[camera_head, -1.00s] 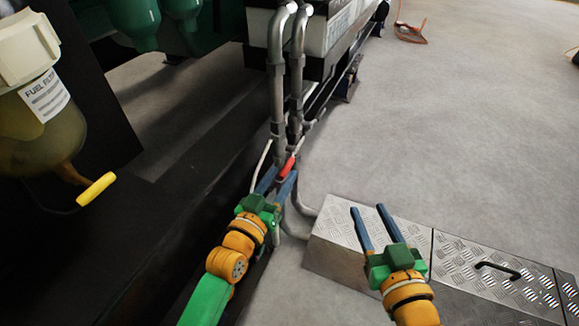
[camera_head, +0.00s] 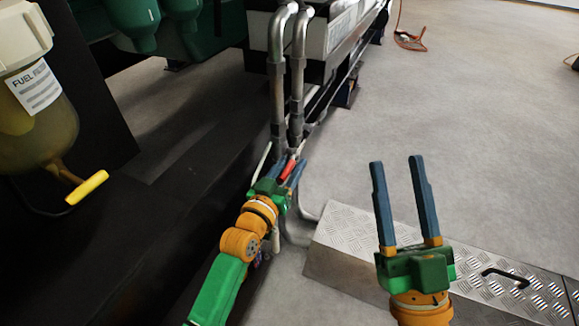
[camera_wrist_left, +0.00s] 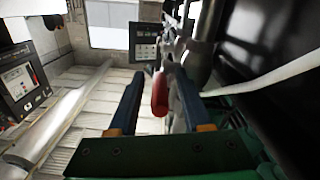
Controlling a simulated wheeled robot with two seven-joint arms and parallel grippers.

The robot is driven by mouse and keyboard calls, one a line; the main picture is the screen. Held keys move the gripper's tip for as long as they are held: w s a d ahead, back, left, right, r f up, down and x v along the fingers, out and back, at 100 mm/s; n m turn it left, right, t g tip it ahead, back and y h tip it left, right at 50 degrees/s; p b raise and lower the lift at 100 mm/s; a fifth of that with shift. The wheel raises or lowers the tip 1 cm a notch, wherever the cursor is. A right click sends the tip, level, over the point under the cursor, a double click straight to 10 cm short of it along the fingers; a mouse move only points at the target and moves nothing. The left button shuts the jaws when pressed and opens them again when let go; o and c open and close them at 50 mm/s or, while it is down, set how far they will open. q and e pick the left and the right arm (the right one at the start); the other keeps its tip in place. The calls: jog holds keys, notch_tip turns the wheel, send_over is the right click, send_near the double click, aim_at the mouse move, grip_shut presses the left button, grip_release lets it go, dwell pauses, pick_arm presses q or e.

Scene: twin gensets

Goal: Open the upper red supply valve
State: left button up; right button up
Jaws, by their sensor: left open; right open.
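The red valve handle (camera_head: 288,169) sits low on the grey vertical pipes, in the middle of the head view. My left gripper (camera_head: 287,167) is open, with its fingers on either side of the handle. My right gripper (camera_head: 397,165) is open and empty, above the floor and the metal step.
Grey pipes (camera_head: 277,90) rise behind the valve. A fuel filter (camera_head: 40,110) with a yellow lever (camera_head: 87,187) is at the left. A checker-plate metal step (camera_head: 345,235) with a black handle (camera_head: 505,277) lies at lower right. The grey floor at upper right is mostly clear.

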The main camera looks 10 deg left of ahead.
pick_arm(q)
grip_shut()
dwell(1.3)
